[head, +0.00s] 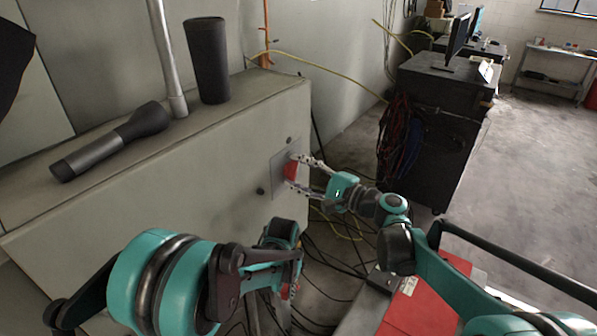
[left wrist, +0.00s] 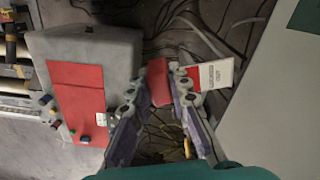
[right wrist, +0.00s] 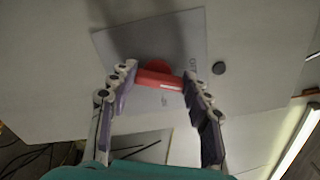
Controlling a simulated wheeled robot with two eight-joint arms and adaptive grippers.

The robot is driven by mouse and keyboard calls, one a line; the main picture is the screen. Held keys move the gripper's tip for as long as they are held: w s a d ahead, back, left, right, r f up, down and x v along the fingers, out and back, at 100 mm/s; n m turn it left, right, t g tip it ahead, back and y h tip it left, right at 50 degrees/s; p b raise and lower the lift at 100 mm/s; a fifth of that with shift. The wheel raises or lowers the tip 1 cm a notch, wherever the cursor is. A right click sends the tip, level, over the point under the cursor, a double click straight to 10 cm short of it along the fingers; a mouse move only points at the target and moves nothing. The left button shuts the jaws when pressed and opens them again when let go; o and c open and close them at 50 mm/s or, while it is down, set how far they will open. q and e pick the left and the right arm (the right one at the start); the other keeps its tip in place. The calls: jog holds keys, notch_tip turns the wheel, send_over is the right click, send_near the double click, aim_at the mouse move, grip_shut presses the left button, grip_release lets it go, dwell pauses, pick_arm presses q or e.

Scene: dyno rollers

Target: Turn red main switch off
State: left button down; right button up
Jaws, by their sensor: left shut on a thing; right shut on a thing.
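The red main switch (head: 290,170) is on a grey plate (head: 280,180) on the end face of the big cabinet. My right gripper (head: 297,173) has its fingers on both sides of the switch. In the right wrist view the red handle (right wrist: 160,80) lies crosswise between the fingertips (right wrist: 158,84), with a pale stripe on its face. My left gripper (left wrist: 159,85) is shut on a red lock-like thing (left wrist: 159,80) with a red and white tag (left wrist: 213,75) beside it. In the head view it is low, away from the switch and mostly hidden by my left arm.
A flashlight (head: 105,145) and a dark cup (head: 207,62) stand or lie on the cabinet top (head: 240,95). Cables (head: 340,225) cover the floor below the switch. A black cart (head: 440,125) stands behind to the right. A red-topped grey case (left wrist: 85,90) is below.

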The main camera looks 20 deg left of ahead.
pick_arm(q)
jog(key=shift+r, duration=0.1)
pick_arm(e)
jog(key=n, duration=0.4)
jog(key=shift+s+f+n, duration=0.1)
jog(key=shift+n, duration=0.2)
dwell(0.4)
jog(key=o, duration=1.2)
jog(key=shift+c, duration=0.2)
jog(key=v, duration=1.2)
